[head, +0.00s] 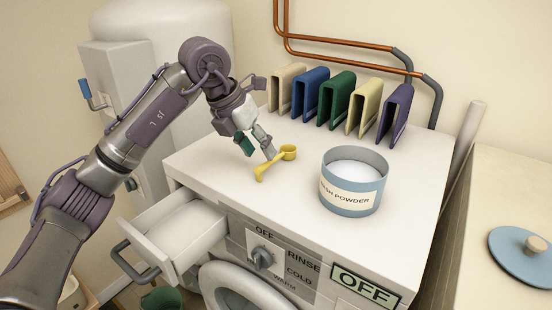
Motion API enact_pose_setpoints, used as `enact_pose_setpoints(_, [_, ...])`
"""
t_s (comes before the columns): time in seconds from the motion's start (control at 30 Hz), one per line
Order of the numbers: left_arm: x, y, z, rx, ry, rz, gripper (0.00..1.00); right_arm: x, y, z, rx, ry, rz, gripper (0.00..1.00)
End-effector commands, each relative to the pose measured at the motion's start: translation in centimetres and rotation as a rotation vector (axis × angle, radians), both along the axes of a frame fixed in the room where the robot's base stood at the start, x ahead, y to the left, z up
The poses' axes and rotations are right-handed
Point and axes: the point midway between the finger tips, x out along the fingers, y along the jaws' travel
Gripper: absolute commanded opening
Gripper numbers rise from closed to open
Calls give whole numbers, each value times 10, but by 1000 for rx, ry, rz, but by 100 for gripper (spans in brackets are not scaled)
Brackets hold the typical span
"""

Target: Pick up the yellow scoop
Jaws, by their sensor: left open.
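The yellow scoop (275,164) lies on the white top of the washing machine (228,162), with its round cup to the right and its handle running down to the left. My left gripper (258,152) is open just above and to the left of the scoop, fingers pointing down. One fingertip overlaps the scoop in the picture; I cannot tell whether they touch. Nothing shows between the fingers. My right gripper is not in view.
A blue tub of wash powder (352,200) stands right of the scoop. Several coloured upright holders (337,100) line the back. The detergent drawer (172,240) is pulled open at the front left. A blue lid (525,258) lies on the right counter.

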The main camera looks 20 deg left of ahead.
Motion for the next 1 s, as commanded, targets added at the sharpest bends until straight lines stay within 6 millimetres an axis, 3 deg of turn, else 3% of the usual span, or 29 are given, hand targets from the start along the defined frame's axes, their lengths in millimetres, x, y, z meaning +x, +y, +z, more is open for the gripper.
enact_pose_setpoints(0.23, [8, -13, -32, -2, 3, -2, 48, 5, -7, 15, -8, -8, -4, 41])
enact_pose_setpoints(0.53, [11, -14, -39, -1, 1, -1, 48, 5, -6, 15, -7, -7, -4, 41])
enact_pose_setpoints(0.57, [11, -14, -38, -1, 1, -1, 46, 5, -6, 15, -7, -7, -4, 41])
enact_pose_setpoints(0.83, [11, -14, -38, -1, 1, -1, 1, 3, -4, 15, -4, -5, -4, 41])
enact_pose_setpoints(1.0, [11, -14, -38, -1, 1, -1, 0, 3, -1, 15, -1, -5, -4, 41])
